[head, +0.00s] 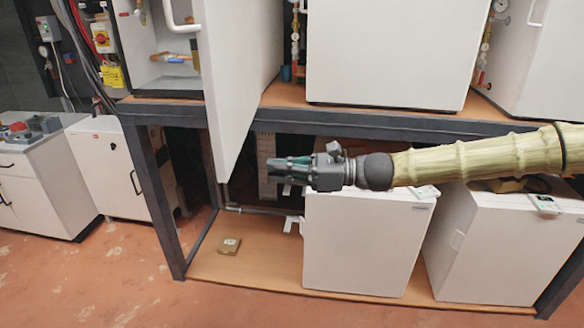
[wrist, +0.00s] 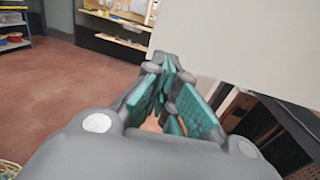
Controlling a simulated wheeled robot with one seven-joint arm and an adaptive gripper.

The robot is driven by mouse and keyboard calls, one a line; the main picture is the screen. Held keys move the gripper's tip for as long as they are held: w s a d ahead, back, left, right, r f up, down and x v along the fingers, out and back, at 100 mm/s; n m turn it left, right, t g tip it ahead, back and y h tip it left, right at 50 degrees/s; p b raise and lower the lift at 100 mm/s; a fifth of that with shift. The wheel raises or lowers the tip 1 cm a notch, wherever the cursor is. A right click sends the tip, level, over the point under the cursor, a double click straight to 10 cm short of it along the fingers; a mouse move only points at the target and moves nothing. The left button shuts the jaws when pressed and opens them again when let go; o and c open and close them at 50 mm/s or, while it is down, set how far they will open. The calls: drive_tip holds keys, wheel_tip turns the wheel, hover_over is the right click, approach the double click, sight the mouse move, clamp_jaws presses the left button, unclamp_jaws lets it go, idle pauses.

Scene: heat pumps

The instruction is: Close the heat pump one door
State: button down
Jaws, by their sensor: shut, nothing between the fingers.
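The heat pump one door (head: 236,75) is a tall white panel at the upper left of the head view. It stands swung open, its lower corner reaching below the shelf edge in the picture. The open cabinet's interior (head: 165,68) shows left of the door. My gripper (head: 272,169) is shut and empty, pointing left, to the right of the door's lower part; a gap shows between them. In the wrist view the teal-padded fingers (wrist: 166,85) are together, and a white panel (wrist: 240,45), apparently the door, fills the upper right.
A dark metal frame with a wooden shelf (head: 280,96) holds more white units (head: 385,50). Clear reddish floor (head: 70,270) lies at front left.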

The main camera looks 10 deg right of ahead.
sight(229, 170)
drive_tip(key=a+p, duration=0.1)
drive_tip(key=a, duration=0.2)
drive_tip(key=w+a+p, duration=0.1)
drive_tip(key=a, duration=0.2)
drive_tip(key=shift+w+a, duration=0.15)
drive_tip(key=shift+a, duration=0.15)
drive_tip(key=shift+w+a+p, duration=0.2)
drive_tip(key=shift+a+p, duration=0.2)
drive_tip(key=shift+a, duration=0.35)
